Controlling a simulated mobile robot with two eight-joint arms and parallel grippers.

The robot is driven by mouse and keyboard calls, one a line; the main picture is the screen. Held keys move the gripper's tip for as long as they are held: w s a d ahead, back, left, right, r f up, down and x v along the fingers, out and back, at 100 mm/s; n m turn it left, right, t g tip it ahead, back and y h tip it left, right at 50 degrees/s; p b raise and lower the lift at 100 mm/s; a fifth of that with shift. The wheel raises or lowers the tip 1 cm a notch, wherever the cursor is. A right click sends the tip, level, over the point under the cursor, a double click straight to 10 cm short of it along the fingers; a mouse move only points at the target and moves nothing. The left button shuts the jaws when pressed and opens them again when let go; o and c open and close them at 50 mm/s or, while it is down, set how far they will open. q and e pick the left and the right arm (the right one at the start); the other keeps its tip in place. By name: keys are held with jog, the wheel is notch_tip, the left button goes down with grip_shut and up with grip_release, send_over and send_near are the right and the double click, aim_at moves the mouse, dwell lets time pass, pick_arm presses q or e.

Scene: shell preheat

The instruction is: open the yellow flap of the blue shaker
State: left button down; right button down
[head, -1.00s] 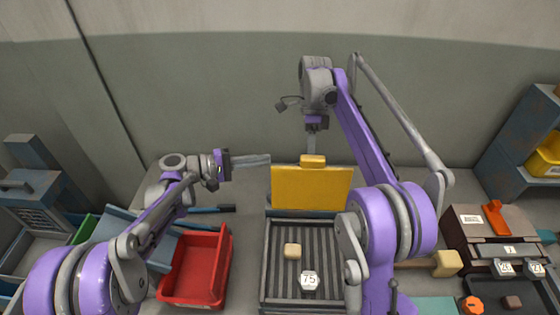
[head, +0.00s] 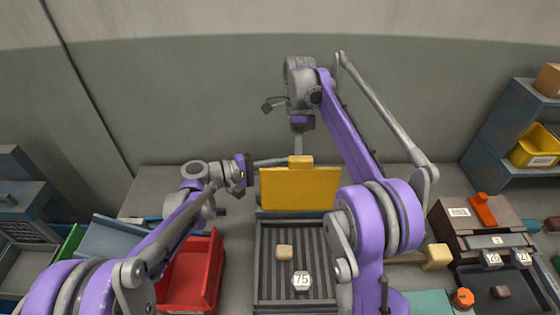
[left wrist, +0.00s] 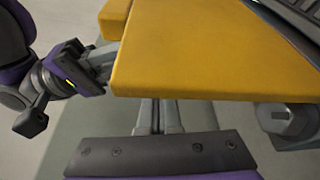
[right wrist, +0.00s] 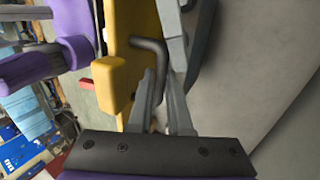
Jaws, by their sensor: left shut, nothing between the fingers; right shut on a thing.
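The yellow flap (head: 300,190) stands upright at the back of the ribbed grey tray, above a blue-grey edge (head: 285,214). A small yellow block (head: 300,161) is at its top edge. My right gripper (head: 303,150) points down at the flap's top. In the right wrist view its fingers (right wrist: 163,80) are shut on a dark bent rod (right wrist: 152,48) beside the yellow flap (right wrist: 128,60). My left gripper (head: 284,161) is shut and empty, its fingertips by the flap's top edge. In the left wrist view the flap (left wrist: 210,45) hides its fingertips; contact is unclear.
The ribbed tray (head: 262,270) holds a small pale-yellow block (head: 284,252) and a tag marked 75 (head: 301,281). A red bin (head: 212,260) stands at left. A mallet (head: 437,257) and a brown box (head: 455,215) are at right. The wall is behind.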

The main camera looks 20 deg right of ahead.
jog(key=shift+r, duration=0.1)
pick_arm(q)
jog(key=shift+s+a+r+m, duration=0.1)
jog(key=shift+s+r+m, duration=0.1)
jog(key=shift+s, duration=0.25)
jog(key=shift+s+r+m, duration=0.2)
jog(key=shift+s, duration=0.25)
pick_arm(e)
jog(key=shift+w, duration=0.1)
jog(key=c, duration=0.8)
grip_release()
jog(key=shift+w, duration=0.1)
jog(key=shift+c, duration=0.2)
pick_arm(q)
jog(key=shift+w+a+f, duration=0.1)
pick_arm(e)
jog(key=shift+a, duration=0.1)
pick_arm(q)
jog(key=shift+w, duration=0.1)
pick_arm(e)
jog(key=v, duration=0.7)
jog(key=shift+r, duration=0.15)
